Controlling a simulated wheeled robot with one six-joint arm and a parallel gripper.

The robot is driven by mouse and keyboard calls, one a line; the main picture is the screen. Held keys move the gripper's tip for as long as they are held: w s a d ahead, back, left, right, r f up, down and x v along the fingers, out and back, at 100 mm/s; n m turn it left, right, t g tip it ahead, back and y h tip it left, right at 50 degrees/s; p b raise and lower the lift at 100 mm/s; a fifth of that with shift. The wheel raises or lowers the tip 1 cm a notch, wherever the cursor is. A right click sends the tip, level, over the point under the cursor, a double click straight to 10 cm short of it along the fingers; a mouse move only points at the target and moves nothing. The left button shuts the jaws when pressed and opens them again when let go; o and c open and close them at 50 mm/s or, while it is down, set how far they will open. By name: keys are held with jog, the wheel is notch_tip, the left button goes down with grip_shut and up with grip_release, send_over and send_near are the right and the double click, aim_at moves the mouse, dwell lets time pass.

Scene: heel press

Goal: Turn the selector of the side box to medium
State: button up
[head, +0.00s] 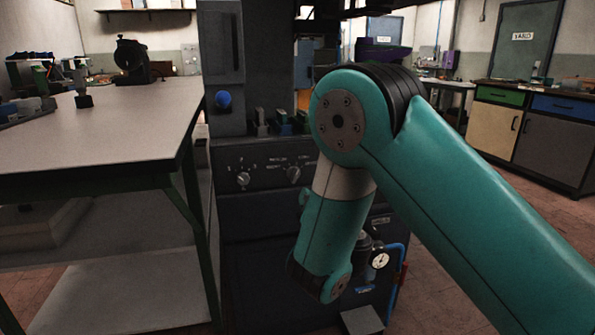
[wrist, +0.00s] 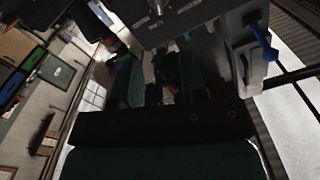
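In the head view a dark machine's front panel (head: 270,165) carries two pale selector knobs, a left knob (head: 243,179) and a right knob (head: 293,174). White markings surround both knobs, too small to read surely. A grey upright box (head: 224,65) with a blue round knob (head: 223,100) stands above the panel's left end. I cannot tell which is the side box. My teal arm covers the panel's right part and hides my gripper. A metallic knob (wrist: 156,9) shows on a lettered panel at the top.
A pale worktable (head: 100,125) with green legs stands close left of the machine. A pressure gauge (head: 379,261) and blue pipe (head: 398,285) are low at the right, near my arm. Small colored parts (head: 282,122) sit above the panel. Cabinets (head: 530,130) stand far right.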

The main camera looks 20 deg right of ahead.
jog(key=p, duration=1.1)
send_near(297, 173)
jog(key=w+p, duration=0.3)
jog(key=w, duration=0.6)
jog(key=shift+w, duration=0.4)
grip_shut()
